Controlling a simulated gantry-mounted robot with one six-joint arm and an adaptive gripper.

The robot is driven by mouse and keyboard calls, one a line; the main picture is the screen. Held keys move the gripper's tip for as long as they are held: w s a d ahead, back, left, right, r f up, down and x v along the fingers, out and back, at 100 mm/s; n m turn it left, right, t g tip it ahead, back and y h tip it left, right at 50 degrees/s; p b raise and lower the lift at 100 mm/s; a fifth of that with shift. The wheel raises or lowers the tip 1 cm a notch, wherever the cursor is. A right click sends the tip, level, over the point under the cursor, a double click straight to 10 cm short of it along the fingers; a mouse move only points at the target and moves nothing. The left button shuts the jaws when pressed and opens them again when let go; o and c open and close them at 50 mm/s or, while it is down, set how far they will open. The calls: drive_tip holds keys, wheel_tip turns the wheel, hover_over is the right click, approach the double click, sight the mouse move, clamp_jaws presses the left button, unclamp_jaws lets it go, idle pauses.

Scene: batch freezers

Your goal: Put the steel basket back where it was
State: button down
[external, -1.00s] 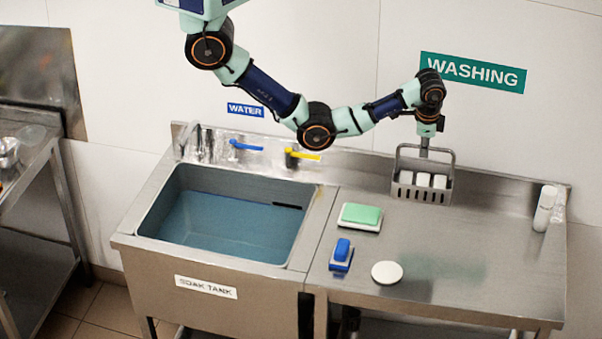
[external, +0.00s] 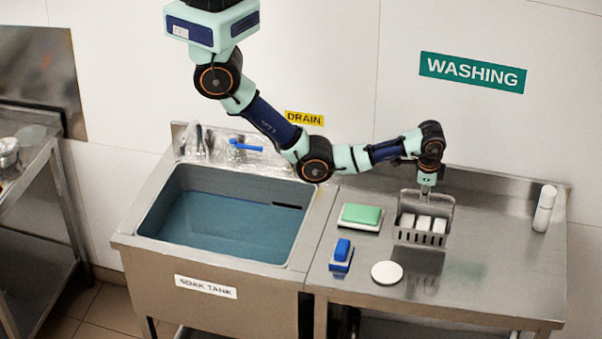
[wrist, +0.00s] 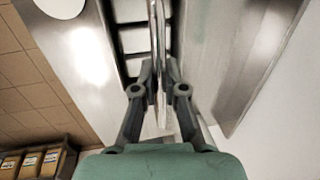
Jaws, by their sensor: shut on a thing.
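The steel basket (external: 420,238) is upright on or just above the steel counter, to the right of the green sponge. I cannot tell whether its bottom touches the counter. It holds white blocks (external: 423,223) and has a tall loop handle. My gripper (external: 426,190) points down and is shut on the top of that handle. In the wrist view, the fingers of my gripper (wrist: 159,70) pinch the handle (wrist: 158,30), with part of the basket (wrist: 130,14) beyond it.
A white bottle (external: 545,208) stands at the far right. The soak tank (external: 322,225) is on the left. Counter between basket and bottle is clear.

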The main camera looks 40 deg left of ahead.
sight(423, 208)
drive_tip(key=shift+f, duration=2.55)
drive_tip(key=shift+f, duration=0.15)
drive_tip(key=c, duration=1.2)
unclamp_jaws()
drive_tip(key=r, duration=0.4)
drive_tip(key=s+r, duration=0.1)
drive_tip(key=r, duration=0.3)
drive_tip(key=s+d+r+p, duration=0.1)
drive_tip(key=r, duration=0.3)
